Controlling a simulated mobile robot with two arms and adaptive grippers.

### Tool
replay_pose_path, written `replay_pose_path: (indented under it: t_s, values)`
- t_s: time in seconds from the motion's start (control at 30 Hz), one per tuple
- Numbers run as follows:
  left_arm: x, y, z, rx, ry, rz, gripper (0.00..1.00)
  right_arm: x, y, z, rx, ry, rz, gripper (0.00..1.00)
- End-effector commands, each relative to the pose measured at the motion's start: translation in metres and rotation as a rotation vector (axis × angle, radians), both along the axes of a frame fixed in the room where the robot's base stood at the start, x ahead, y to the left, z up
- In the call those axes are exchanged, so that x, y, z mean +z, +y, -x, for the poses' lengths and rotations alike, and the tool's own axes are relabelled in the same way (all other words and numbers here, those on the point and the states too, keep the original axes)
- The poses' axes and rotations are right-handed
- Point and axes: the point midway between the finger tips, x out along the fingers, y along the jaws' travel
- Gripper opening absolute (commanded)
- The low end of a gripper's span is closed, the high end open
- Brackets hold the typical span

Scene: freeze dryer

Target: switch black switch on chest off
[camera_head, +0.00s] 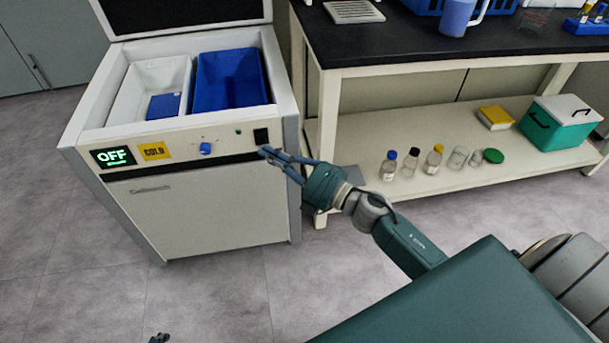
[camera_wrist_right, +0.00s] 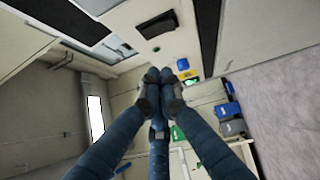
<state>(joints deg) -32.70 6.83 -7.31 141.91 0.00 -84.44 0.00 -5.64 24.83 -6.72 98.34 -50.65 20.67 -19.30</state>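The white chest (camera_head: 200,210) stands at the left with its lid up. Its black switch (camera_head: 261,136) is at the right end of the front panel; it also shows in the right wrist view (camera_wrist_right: 158,24). The panel's display (camera_head: 113,157) reads OFF in green. My right gripper (camera_head: 266,152) has its fingertips drawn together, empty, just below the switch; I cannot tell whether they touch the panel. In the right wrist view the fingers (camera_wrist_right: 155,75) meet below the switch. Only a small dark tip of my left gripper (camera_head: 158,338) shows at the bottom edge.
A yellow COLD label (camera_head: 154,151) and blue knob (camera_head: 206,149) are on the panel. A white bin (camera_head: 130,95) and blue bin (camera_head: 229,80) sit inside the chest. A black-topped bench (camera_head: 400,40) stands to the right, with bottles and a green-and-white cooler (camera_head: 560,122) on its shelf.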

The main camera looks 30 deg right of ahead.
Motion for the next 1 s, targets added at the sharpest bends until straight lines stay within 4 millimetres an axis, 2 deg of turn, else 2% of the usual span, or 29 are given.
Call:
replay_pose_path:
  t_s: [0.03, 0.17, 0.4, 0.6, 1.0]
  values:
    - [0.0, 0.003, 0.009, 0.003, 0.032, -0.007, 0.69, -0.001, -0.009, 0.015, -0.003, 0.008, 0.004, 0.0]
    - [-0.005, 0.008, 0.028, 0.009, 0.108, -0.022, 0.69, 0.002, -0.024, 0.042, -0.003, 0.007, 0.003, 0.0]
    - [-0.002, 0.008, 0.029, 0.009, 0.112, -0.022, 0.69, 0.006, -0.042, 0.074, -0.002, 0.004, 0.002, 0.0]
    - [-0.002, 0.008, 0.029, 0.009, 0.111, -0.022, 0.69, 0.007, -0.047, 0.082, -0.001, 0.002, 0.002, 0.0]
    - [-0.002, 0.008, 0.029, 0.009, 0.11, -0.022, 0.69, 0.007, -0.046, 0.082, -0.001, 0.002, 0.002, 0.0]
